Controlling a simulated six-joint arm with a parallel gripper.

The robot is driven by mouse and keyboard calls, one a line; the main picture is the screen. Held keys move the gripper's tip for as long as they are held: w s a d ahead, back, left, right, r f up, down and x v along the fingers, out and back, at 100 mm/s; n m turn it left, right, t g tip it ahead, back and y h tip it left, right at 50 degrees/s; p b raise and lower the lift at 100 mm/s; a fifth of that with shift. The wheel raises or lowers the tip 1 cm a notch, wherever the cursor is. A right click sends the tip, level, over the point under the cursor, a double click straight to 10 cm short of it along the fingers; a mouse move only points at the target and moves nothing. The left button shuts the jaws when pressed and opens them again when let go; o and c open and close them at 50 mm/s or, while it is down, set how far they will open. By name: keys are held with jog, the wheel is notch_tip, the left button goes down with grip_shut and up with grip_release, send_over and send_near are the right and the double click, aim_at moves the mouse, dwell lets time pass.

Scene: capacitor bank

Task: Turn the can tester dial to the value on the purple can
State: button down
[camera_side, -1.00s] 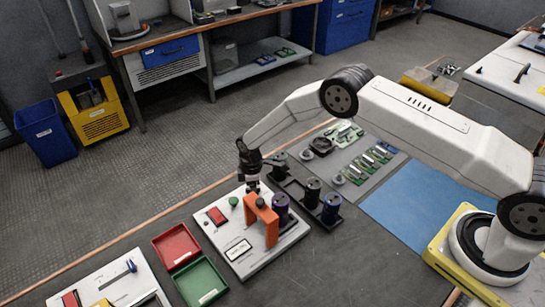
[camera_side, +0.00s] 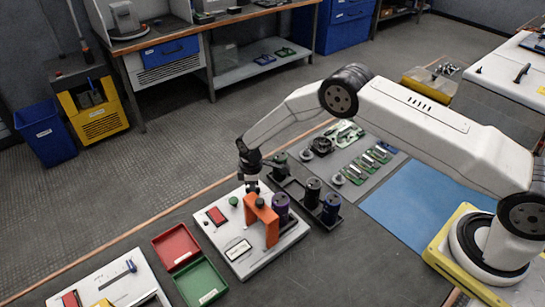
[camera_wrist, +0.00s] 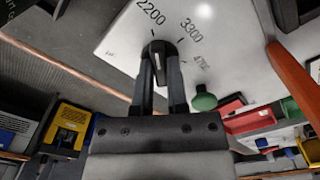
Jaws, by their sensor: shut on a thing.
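The can tester is a white board (camera_side: 240,262) on the bench, and its panel (camera_wrist: 125,50) fills the upper wrist view. The panel has printed values 2200 and 3300, plus a third, blurred one. The black dial knob (camera_wrist: 160,52) lies between my gripper's fingertips (camera_wrist: 160,80); a pale mark shows on it, but its exact aim is hard to tell. My gripper (camera_side: 252,188) is shut on the dial, pointing down. The purple can (camera_side: 281,203) stands on the tester beside the orange bracket (camera_side: 271,232). Its printed value is not readable.
A green button (camera_wrist: 204,101) is right of the dial. A black rack (camera_side: 295,190) holds other cans, including a dark one (camera_side: 312,190) and a bluish one (camera_side: 331,207). Red (camera_side: 176,247) and green (camera_side: 201,283) trays lie left. The blue mat (camera_side: 410,200) is clear.

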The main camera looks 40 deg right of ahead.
jog(key=m, duration=0.5)
jog(key=shift+m, duration=0.4)
jog(key=m, duration=0.6)
dwell(0.3)
jog(key=c, duration=0.6)
grip_release()
jog(key=shift+c, duration=0.2)
jog(key=shift+r, duration=0.15)
jog(key=shift+r, duration=3.75)
jog(key=shift+o, duration=0.2)
